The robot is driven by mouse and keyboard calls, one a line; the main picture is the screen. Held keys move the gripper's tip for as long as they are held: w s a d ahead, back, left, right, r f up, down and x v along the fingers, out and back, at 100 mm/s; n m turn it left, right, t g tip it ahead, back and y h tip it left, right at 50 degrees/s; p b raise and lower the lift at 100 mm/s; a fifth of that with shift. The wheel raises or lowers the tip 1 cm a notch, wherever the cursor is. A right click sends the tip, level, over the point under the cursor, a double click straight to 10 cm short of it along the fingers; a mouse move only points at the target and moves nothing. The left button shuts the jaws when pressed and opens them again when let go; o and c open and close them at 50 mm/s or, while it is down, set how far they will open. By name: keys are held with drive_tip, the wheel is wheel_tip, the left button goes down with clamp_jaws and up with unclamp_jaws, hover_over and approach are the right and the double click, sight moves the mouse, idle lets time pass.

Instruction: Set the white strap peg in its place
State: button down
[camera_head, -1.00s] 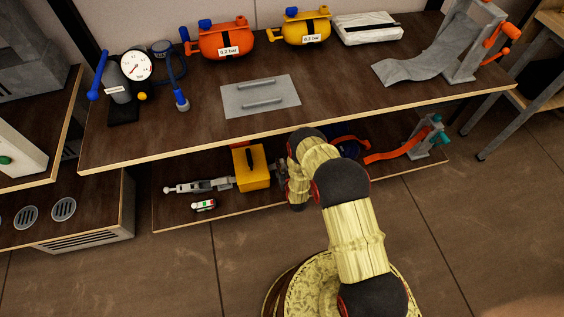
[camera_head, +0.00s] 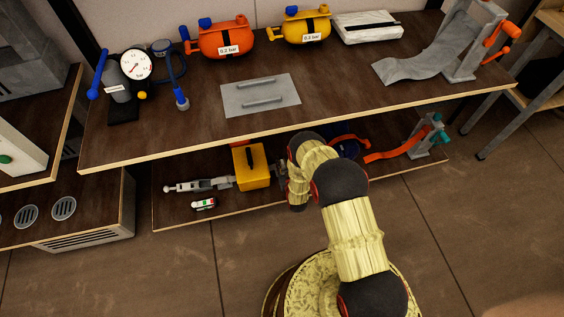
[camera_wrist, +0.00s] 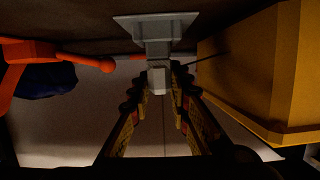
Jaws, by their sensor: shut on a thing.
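In the wrist view my gripper (camera_wrist: 158,97) is shut on a pale grey-white piece (camera_wrist: 155,52), which looks like the white strap peg. It has a wide flat plate and a square stem, and the fingertips close around the stem's end. The plate is close to a brown surface; I cannot tell whether they touch. In the head view my arm reaches to the lower shelf and its wrist largely hides the gripper and the held piece. I cannot make out the peg's place.
A yellow box (camera_head: 251,167) stands on the lower shelf close beside my wrist, also large in the wrist view (camera_wrist: 245,70). An orange strap (camera_head: 392,156) runs to a grey stand (camera_head: 424,143) at right. A grey jointed tool (camera_head: 198,186) lies left. The upper shelf (camera_head: 180,140) overhangs.

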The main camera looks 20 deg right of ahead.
drive_tip(key=shift+f, duration=0.2)
drive_tip(key=shift+f, duration=0.45)
drive_tip(key=shift+f, duration=0.1)
drive_tip(key=c, duration=1.6)
unclamp_jaws()
drive_tip(key=v, duration=1.2)
